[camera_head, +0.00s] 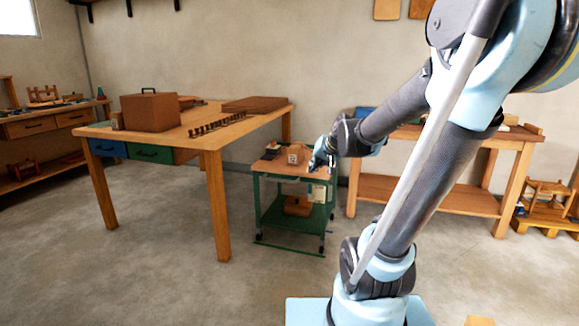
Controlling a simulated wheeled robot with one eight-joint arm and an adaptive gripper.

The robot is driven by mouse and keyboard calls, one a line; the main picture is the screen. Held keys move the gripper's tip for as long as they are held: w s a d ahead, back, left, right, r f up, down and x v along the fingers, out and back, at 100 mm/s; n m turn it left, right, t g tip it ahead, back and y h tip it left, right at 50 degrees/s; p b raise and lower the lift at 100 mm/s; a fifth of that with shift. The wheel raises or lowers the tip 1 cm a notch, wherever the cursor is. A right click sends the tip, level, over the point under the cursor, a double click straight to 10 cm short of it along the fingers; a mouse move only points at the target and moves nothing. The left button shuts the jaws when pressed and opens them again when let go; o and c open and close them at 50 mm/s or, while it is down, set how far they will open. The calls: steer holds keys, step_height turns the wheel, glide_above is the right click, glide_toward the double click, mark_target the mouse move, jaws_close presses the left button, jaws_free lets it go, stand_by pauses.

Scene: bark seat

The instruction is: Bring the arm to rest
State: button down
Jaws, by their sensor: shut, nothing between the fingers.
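My arm rises from its light blue base at the bottom, bends at the upper right and reaches back toward the middle of the picture. My gripper (318,160) hangs at the end of it, seen in front of the upper part of a small green cart. It is small in the picture and partly hidden by its own wrist. The gripper is shut and I see nothing held in it. Whether it touches anything on the cart cannot be told from this view.
The green cart (267,219) carries small items on top and a brown object (297,206) below. A large wooden table (213,160) with a brown box (151,111) stands left. A wooden bench (430,191) stands behind my arm. The floor (160,270) at front left is clear.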

steer(key=s+d+f+g+h, duration=0.1)
steer(key=s+d+f+g, duration=0.1)
steer(key=s, duration=0.6)
steer(key=s+d+f+n+g+h, duration=0.1)
steer(key=s+d+f, duration=0.3)
steer(key=s, duration=0.5)
steer(key=s+d+f+g+h, duration=0.2)
steer(key=s+f, duration=0.4)
steer(key=s, duration=0.3)
steer(key=shift+s+d+f+n+g, duration=0.25)
steer(key=shift+d+g, duration=0.25)
steer(key=shift+d, duration=0.6)
steer(key=shift+w, duration=0.1)
steer(key=shift+w+f, duration=0.25)
steer(key=shift+w, duration=0.2)
